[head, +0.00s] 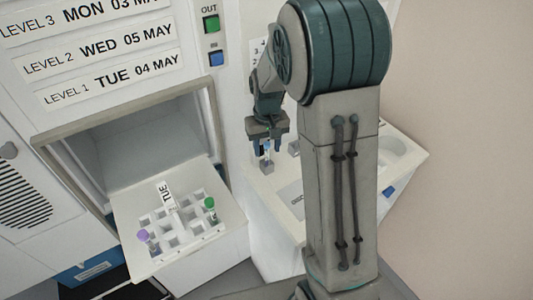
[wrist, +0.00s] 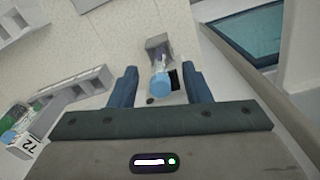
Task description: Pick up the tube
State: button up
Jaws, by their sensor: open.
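A tube with a light blue cap (wrist: 160,84) stands in a small grey block holder (wrist: 158,44) on the white counter. In the head view the tube (head: 266,150) is small and partly hidden by my fingers. My gripper (head: 269,146) is over it, pointing down. In the wrist view my gripper (wrist: 159,80) is open, with the tube's cap between the two blue fingers and a gap on both sides. The fingers do not appear to touch the tube.
A pulled-out white rack (head: 128,212) marked TUE stands at the left, holding a purple-capped tube (head: 146,240) and a green-capped tube (head: 210,205). Above it are level labels (head: 110,80) and OUT and IN buttons. The counter has a sunken basin (head: 395,155) at the right.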

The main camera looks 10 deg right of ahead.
jog(key=shift+f, duration=1.2)
jog(key=c, duration=0.9)
jog(key=shift+r, duration=0.15)
jog(key=shift+r, duration=0.55)
notch_tip(320, 180, up, 2)
jog(key=shift+w+r+b, duration=0.1)
jog(key=shift+r+b, duration=0.15)
jog(key=shift+b, duration=0.3)
jog(key=s+d+r, duration=0.2)
jog(key=s, duration=0.1)
jog(key=s+d+r+b, duration=0.1)
jog(key=s+d+r, duration=0.1)
jog(key=s+d, duration=0.1)
jog(key=s+d+r+b, duration=0.1)
jog(key=s+d+r, duration=0.1)
jog(key=s+r, duration=0.1)
jog(key=shift+d+r, duration=0.1)
jog(key=shift+d, duration=0.2)
